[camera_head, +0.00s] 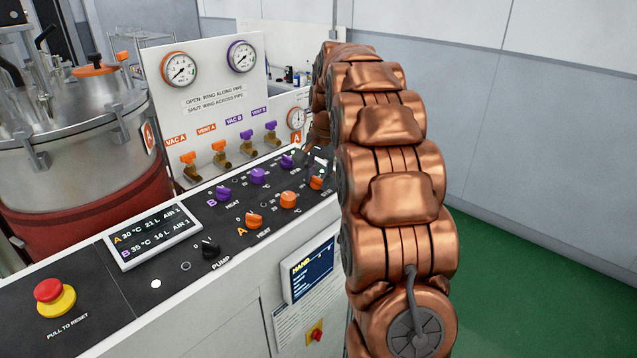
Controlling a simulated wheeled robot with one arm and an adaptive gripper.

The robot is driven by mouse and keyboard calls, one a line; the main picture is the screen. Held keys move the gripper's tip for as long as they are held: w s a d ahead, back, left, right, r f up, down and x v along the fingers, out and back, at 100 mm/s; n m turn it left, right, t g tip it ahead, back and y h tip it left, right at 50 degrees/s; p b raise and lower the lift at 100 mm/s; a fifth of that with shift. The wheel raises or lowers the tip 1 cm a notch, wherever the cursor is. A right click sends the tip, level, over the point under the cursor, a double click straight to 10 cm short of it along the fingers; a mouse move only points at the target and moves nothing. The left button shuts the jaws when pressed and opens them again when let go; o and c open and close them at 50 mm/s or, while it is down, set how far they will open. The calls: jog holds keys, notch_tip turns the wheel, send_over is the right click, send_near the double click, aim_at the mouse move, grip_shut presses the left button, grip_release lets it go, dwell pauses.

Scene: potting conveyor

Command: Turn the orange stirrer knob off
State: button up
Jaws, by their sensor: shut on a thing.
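The orange stirrer knob (316,183) is at the right end of the orange row on the black control panel, by the partly covered STIR label. My gripper (317,171) reaches down to it from above, at the end of my copper-coloured arm. It is shut on the orange stirrer knob. The fingers are small and dark here and partly hidden by the arm, so the knob's pointer direction cannot be read. The purple knob (287,161) of the row behind stands just left of the gripper.
Other orange knobs (288,200) and purple knobs (258,176) stand close by on the panel. Brass valves (220,155) and gauges (180,69) are behind. A red emergency button (48,291) is at the left front. Green floor (540,260) is free at right.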

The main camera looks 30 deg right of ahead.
aim_at(321, 181)
jog(key=n+b, duration=0.3)
jog(key=n, duration=0.1)
jog(key=shift+f+n+b, duration=0.15)
jog(key=shift+n+b, duration=0.15)
jog(key=shift+n, duration=0.1)
jog(key=shift+n+b, duration=0.45)
jog(key=shift+n, duration=0.45)
jog(key=o, duration=1.2)
jog(key=shift+c, duration=0.2)
jog(key=shift+r, duration=0.2)
jog(key=shift+s+d+r, duration=0.1)
jog(key=shift+s+r, duration=0.1)
jog(key=shift+r, duration=1)
jog(key=shift+s+a+r, duration=0.1)
jog(key=shift+s+r, duration=0.05)
jog(key=shift+r, duration=1.1)
jog(key=shift+s+d+r, duration=0.1)
jog(key=shift+s+r, duration=0.1)
jog(key=shift+r, duration=1)
